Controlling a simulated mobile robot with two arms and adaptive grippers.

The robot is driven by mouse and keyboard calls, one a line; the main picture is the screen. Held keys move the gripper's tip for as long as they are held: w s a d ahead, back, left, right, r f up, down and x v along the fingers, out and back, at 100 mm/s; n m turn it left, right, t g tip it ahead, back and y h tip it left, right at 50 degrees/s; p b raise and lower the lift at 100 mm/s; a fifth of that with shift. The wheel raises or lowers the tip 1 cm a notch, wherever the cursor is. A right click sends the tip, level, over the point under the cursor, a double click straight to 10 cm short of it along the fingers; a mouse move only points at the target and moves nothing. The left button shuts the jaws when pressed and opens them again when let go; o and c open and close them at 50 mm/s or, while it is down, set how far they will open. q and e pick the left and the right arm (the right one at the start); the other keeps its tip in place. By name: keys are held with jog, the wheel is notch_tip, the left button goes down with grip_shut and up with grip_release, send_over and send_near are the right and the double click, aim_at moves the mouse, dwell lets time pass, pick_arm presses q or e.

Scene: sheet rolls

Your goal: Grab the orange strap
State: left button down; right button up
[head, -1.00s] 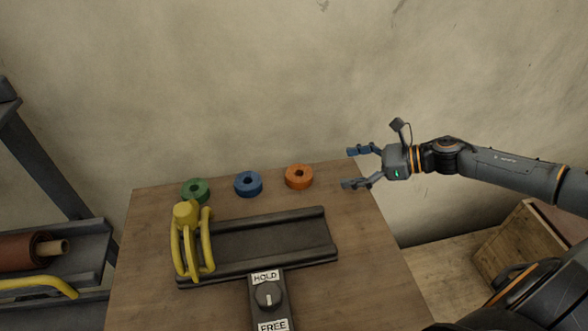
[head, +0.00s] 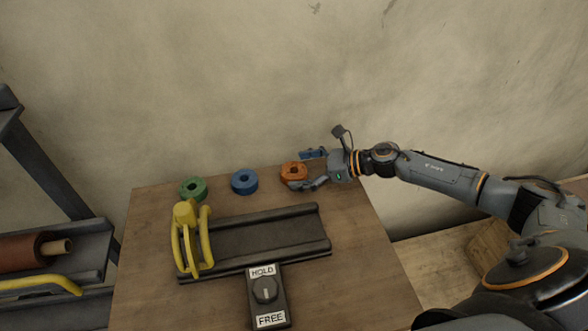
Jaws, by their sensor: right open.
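The orange strap (head: 292,170) is a rolled ring lying on the wooden table near its back right corner. My right gripper (head: 303,169) is open, with its fingers pointing left. One finger is on the far side of the orange strap and the other on its near right side, partly covering it. I cannot tell whether the fingers touch it. My left gripper is not in view.
A blue roll (head: 245,182) and a green roll (head: 193,189) lie to the left of the orange one. A dark tray (head: 265,240) with a yellow handle (head: 190,240) and a HOLD/FREE knob (head: 265,290) sits in front. A shelf (head: 95,245) stands at left.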

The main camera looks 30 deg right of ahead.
jog(key=shift+x, duration=0.95)
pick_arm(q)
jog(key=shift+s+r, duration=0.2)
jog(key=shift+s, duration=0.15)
pick_arm(e)
jog(key=shift+c, duration=0.5)
jog(key=c, duration=1.2)
